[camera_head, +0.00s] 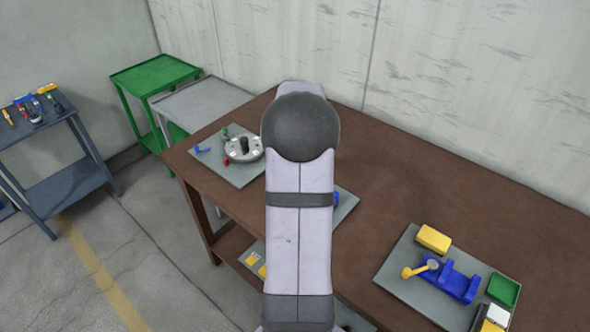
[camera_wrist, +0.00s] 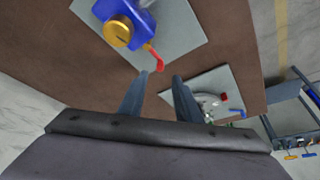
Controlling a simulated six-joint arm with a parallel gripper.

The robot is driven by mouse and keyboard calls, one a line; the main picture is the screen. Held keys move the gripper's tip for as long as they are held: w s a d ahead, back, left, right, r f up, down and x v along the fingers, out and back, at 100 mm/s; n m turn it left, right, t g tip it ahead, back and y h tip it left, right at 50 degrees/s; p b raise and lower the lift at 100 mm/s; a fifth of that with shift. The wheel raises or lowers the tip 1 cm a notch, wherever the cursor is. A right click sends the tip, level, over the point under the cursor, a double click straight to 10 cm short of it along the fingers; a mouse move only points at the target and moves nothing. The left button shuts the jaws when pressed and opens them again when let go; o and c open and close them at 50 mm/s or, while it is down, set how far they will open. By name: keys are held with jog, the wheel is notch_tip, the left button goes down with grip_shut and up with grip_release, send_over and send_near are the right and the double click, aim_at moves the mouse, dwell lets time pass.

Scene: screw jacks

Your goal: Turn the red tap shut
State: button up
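In the wrist view, a red lever (camera_wrist: 152,57), which looks like the tap's handle, sticks out from a blue body (camera_wrist: 128,15) with a round yellow knob (camera_wrist: 117,33). The body sits on a grey plate (camera_wrist: 185,30). My gripper (camera_wrist: 161,78) is open and empty, its two fingers apart. The lever's bent end appears just beyond the fingertips in the picture; the depth between them is unclear. In the head view my arm hides the gripper and most of this plate; only a bit of the blue body (camera_head: 337,199) shows.
Another grey plate (camera_head: 231,176) holds a round disc (camera_head: 243,149) with small red, green and blue parts. At right, a plate (camera_head: 399,262) carries a blue vise-like device (camera_head: 452,281), a yellow block (camera_head: 433,238) and a green tray (camera_head: 503,290). The brown bench (camera_head: 420,180) is clear between plates.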

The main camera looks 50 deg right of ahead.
jog(key=shift+p+x, duration=1.15)
jog(key=shift+x, duration=2.3)
jog(key=shift+c, duration=0.7)
grip_shut()
